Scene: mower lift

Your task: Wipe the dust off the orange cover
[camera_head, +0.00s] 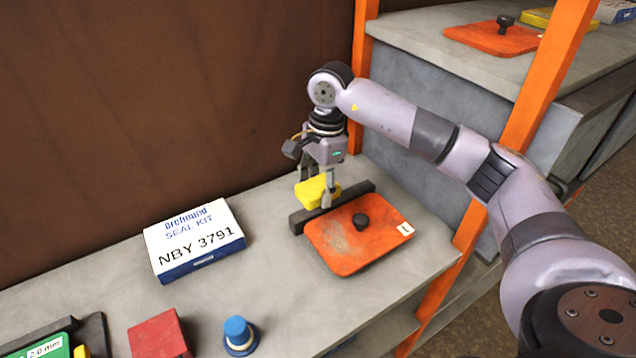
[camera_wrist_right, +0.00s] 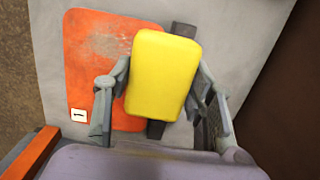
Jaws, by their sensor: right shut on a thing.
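The orange cover (camera_head: 343,247) lies on the grey bench, with a black knob (camera_head: 361,221) on it and a small white label at its right corner. A greyish dusty patch shows on its left part, and also in the right wrist view on the cover (camera_wrist_right: 92,75). My right gripper (camera_head: 319,197) is shut on a yellow sponge-like block (camera_wrist_right: 163,75). In the head view the yellow block (camera_head: 311,193) is at the cover's back left, by a dark bar (camera_head: 345,203). I cannot tell whether it touches anything below. My left gripper is not in view.
A seal kit box (camera_head: 194,240) stands left of the cover. A red block (camera_head: 159,336), a blue-topped knob (camera_head: 239,335) and a green case (camera_head: 50,346) sit at the front left. Orange posts (camera_head: 537,85) rise at the right. Another orange cover (camera_head: 492,38) lies on the farther bench.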

